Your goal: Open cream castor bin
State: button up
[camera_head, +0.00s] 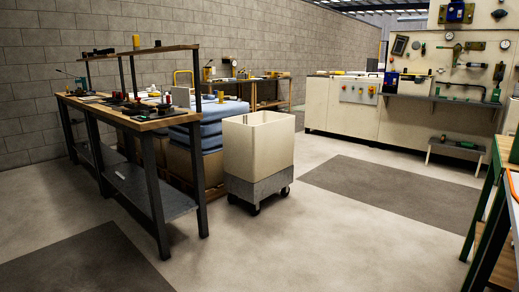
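The cream castor bin (262,152) stands upright on the floor a little right of the middle. It has a tall cream upper box, a grey base and dark castors. Its top looks open, with no lid seen over it and the inner walls showing. The inside bottom is hidden by the near wall. My gripper is not in view, so I cannot tell its state or where it is relative to the bin.
A wooden-topped workbench (150,120) with tools and a grey lower shelf stands left of the bin. Blue stacked material (210,128) sits close behind the bin. A green-framed bench (490,215) is at the right edge. The floor (330,235) in front is clear.

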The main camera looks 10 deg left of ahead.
aim_at(258, 147)
jog(key=i, duration=3.4)
jog(key=z, duration=1.6)
jog(key=i, duration=3.8)
jog(key=u, duration=4)
